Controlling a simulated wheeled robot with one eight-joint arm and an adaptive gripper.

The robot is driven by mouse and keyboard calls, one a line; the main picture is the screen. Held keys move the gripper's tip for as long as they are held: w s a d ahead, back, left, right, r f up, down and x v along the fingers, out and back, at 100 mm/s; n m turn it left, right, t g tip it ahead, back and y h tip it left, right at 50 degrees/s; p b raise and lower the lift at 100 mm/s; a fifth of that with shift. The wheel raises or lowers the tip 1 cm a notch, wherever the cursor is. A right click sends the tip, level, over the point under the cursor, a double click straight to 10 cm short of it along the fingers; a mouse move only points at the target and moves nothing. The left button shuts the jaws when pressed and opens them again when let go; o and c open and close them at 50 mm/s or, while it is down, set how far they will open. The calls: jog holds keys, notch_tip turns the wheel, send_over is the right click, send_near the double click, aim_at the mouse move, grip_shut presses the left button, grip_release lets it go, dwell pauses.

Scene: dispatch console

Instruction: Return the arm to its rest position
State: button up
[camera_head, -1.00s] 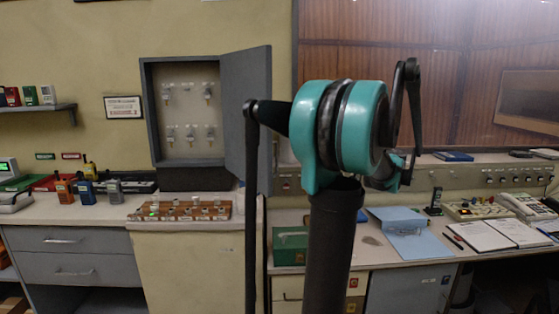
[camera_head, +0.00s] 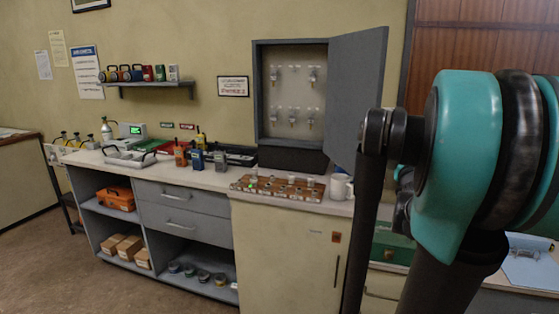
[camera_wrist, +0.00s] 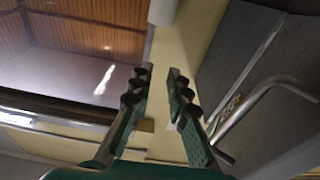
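My arm, with its teal joint (camera_head: 462,150) and dark links, stands large at the right side of the head view and runs out of the frame. My gripper is not clearly visible in the head view. In the wrist view my gripper (camera_wrist: 158,72) has its two dark green fingers apart, with nothing between them. The wrist view is tilted, and the fingers point toward a pale yellow wall strip.
A grey key cabinet (camera_head: 257,100) with its door open hangs behind the counter (camera_head: 215,181). The counter holds handheld radios (camera_head: 197,160), a wooden board (camera_head: 275,187) and a white mug (camera_head: 340,187). A wall shelf (camera_head: 150,84) is at left. Floor (camera_head: 60,255) is clear at lower left.

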jog(key=s+a+f+m+g, duration=0.1)
jog(key=s+a+f+g, duration=0.2)
jog(key=f, duration=0.4)
jog(key=s+a+f+g, duration=0.2)
jog(key=s+f+g, duration=0.1)
jog(key=f, duration=0.5)
jog(key=s+a+f+n+g+y, duration=0.4)
jog(key=s+a+f+g+y, duration=0.2)
jog(key=s+a+f, duration=1.1)
notch_tip(320, 180, down, 2)
jog(key=shift+s+f+n+g, duration=0.1)
jog(key=shift+s+n+g, duration=0.2)
jog(key=shift+s+g, duration=0.85)
jog(key=shift+w, duration=0.2)
